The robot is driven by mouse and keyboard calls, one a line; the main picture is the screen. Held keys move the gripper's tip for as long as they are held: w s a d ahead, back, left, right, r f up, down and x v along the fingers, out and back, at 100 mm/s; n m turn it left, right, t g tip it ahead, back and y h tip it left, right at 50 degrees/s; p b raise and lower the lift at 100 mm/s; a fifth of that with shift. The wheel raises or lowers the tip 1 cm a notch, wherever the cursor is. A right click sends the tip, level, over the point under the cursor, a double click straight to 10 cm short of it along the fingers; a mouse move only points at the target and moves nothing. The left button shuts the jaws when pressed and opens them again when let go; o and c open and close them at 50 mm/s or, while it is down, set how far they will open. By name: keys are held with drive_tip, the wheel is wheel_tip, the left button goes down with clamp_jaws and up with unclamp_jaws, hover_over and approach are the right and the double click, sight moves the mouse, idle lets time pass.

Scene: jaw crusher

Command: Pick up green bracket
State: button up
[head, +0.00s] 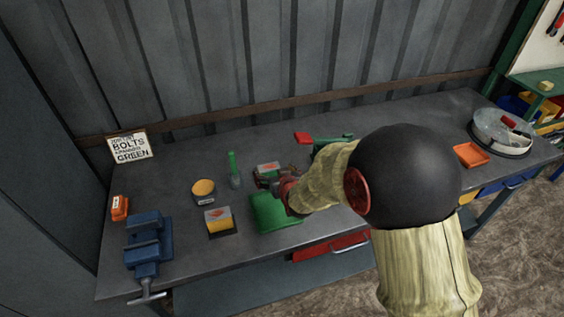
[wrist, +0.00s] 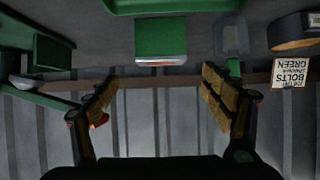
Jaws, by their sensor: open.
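A green piece (head: 333,143), which looks like the green bracket, lies at the back of the grey workbench, partly hidden by my arm. In the wrist view, which is upside down, a green angular piece (wrist: 40,50) at the left edge looks like the same thing. My gripper (head: 287,188) is above the bench near a flat green object (head: 272,212). In the wrist view my gripper (wrist: 160,88) is open, with nothing between its fingers. A small green box with a pale and red face (wrist: 160,40) is beyond the fingertips, not touching them.
The grey bench (head: 160,185) holds a blue vise (head: 147,243), a yellow-topped tin (head: 203,190), a green upright tool (head: 234,170), a sign (head: 130,147), an orange tray (head: 471,154) and a round clear-lidded container (head: 502,132). A corrugated wall stands behind.

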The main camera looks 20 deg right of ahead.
sight(269, 166)
drive_tip(key=shift+w+d+f, duration=0.1)
drive_tip(key=shift+w+f, duration=0.15)
drive_tip(key=shift+w, duration=0.1)
drive_tip(key=shift+a+f+b+x, duration=0.1)
drive_tip(key=shift+b+x, duration=0.55)
drive_tip(key=shift+x, duration=1.1)
drive_tip(key=shift+a+f+b+x, duration=0.15)
drive_tip(key=shift+b+x, duration=0.45)
drive_tip(key=shift+x, duration=1.2)
drive_tip(key=shift+s, duration=0.15)
drive_tip(key=shift+c, duration=1.3)
drive_tip(key=c, duration=1.5)
drive_tip(key=shift+r, duration=0.15)
drive_tip(key=shift+c, duration=0.5)
